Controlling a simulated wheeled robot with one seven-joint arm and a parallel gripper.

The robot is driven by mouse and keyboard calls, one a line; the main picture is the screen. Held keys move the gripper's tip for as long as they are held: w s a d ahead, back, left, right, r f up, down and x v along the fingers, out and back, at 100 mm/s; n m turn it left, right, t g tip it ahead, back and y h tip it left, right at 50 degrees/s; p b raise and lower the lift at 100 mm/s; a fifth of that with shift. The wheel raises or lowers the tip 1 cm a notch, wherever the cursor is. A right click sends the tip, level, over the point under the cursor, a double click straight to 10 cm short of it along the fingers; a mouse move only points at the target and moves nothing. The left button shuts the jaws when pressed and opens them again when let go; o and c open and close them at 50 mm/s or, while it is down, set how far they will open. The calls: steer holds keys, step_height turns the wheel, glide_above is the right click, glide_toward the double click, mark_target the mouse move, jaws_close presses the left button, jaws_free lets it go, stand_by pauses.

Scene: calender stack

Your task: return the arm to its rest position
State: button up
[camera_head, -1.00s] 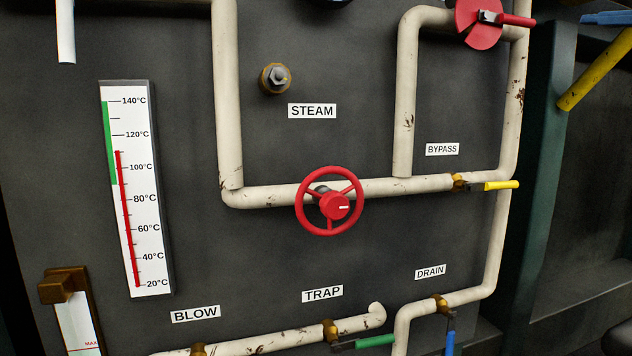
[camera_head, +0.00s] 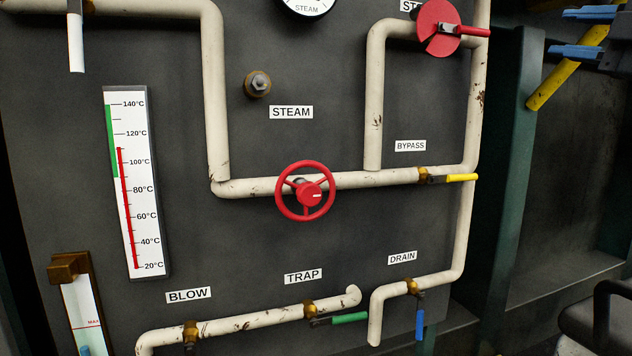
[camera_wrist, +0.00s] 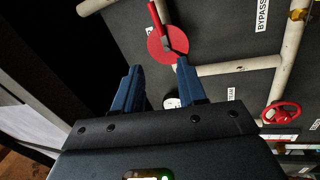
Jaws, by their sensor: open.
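My gripper (camera_head: 558,32) shows at the upper right edge of the head view, with two blue fingers spread apart. In the wrist view my gripper (camera_wrist: 160,66) is open with nothing between its fingers. A red disc with a red lever (camera_head: 438,28) is left of my gripper in the head view and clearly apart from it. The red disc also shows beyond the fingertips in the wrist view (camera_wrist: 160,46). Most of my arm is outside the head view.
A dark panel carries cream pipes (camera_head: 214,100), a red handwheel (camera_head: 305,191), a yellow-handled valve (camera_head: 460,178) and a thermometer (camera_head: 137,200). A yellow bar (camera_head: 552,83) stands beside my gripper at the right. A dark chair (camera_head: 600,318) is at the lower right.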

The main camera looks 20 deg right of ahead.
steer(key=w+a+f+m+h, duration=0.1)
steer(key=w+f+m, duration=0.15)
steer(key=f, duration=0.25)
steer(key=w+a+f+m, duration=0.1)
steer(key=f+m, duration=0.2)
steer(key=f, duration=0.3)
steer(key=s+a+f+m+g+h+p, duration=0.1)
steer(key=s+a+f+m, duration=0.2)
steer(key=f, duration=0.6)
steer(key=s+a+f+m+h+p, duration=0.1)
steer(key=s+a+f+m, duration=0.1)
steer(key=a+f+m, duration=0.5)
steer(key=s+a+f+g+h+p, duration=0.1)
steer(key=s+a+f, duration=0.15)
steer(key=f, duration=0.85)
steer(key=s+a+f+m+g, duration=0.1)
steer(key=s+a+f, duration=0.4)
steer(key=s, duration=0.2)
steer(key=s+a+f+m+g, duration=0.1)
steer(key=s+a+f, duration=0.35)
steer(key=s, duration=0.35)
steer(key=s+a+g+y+p, duration=0.2)
steer(key=s+a+y, duration=0.1)
steer(key=s, duration=1.4)
steer(key=shift+a+r+n, duration=0.25)
steer(key=shift+a+n, duration=0.1)
steer(key=shift+n, duration=0.1)
